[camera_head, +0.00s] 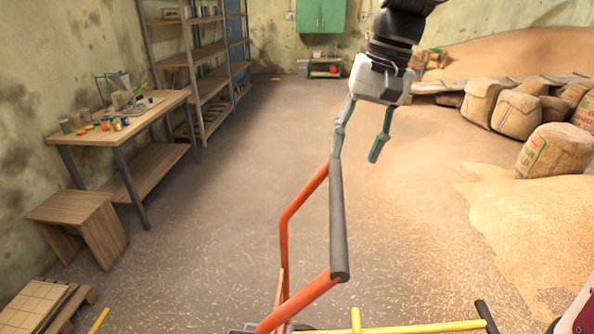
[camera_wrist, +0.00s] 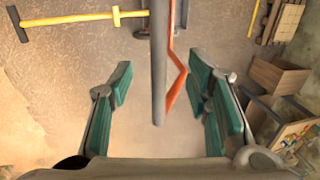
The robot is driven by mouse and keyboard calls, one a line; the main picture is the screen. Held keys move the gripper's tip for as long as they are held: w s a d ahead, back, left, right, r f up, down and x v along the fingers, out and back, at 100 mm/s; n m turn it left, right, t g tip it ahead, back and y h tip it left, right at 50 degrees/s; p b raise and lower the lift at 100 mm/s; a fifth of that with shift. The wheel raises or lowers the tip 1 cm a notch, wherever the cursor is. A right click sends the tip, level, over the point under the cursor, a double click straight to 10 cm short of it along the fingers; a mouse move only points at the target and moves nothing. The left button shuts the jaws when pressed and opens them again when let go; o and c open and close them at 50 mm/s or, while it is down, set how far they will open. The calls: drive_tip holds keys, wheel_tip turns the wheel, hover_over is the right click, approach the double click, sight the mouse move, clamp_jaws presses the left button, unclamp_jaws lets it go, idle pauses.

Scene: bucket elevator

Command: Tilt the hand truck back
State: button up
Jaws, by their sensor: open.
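The hand truck shows an orange-red tube frame (camera_head: 284,235) with a grey handle bar (camera_head: 338,225) across its top. The bar also shows in the wrist view (camera_wrist: 158,65), running down the picture and ending in the gap between the fingers. My gripper (camera_head: 359,155) is open, with green-padded fingers, at the far end of the bar in the head view. In the wrist view its pads (camera_wrist: 165,95) stand apart on both sides of the bar, with clear gaps. The truck's lower part is mostly out of view.
A yellow T-shaped handle (camera_head: 400,327) lies near the bottom edge. A workbench (camera_head: 130,118), stool (camera_head: 85,225) and shelf (camera_head: 200,75) line the left wall. Burlap sacks (camera_head: 555,150) and spilled grain (camera_head: 535,225) are at right. The middle floor is clear.

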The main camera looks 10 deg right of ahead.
sight(339, 199)
drive_tip(key=f, duration=0.4)
drive_tip(key=a+f, duration=0.1)
drive_tip(key=f, duration=0.3)
drive_tip(key=a+f, duration=0.1)
drive_tip(key=f, duration=0.2)
drive_tip(key=shift+w+f, duration=0.35)
drive_tip(key=shift+f, duration=0.05)
drive_tip(key=shift+c, duration=0.3)
clamp_jaws()
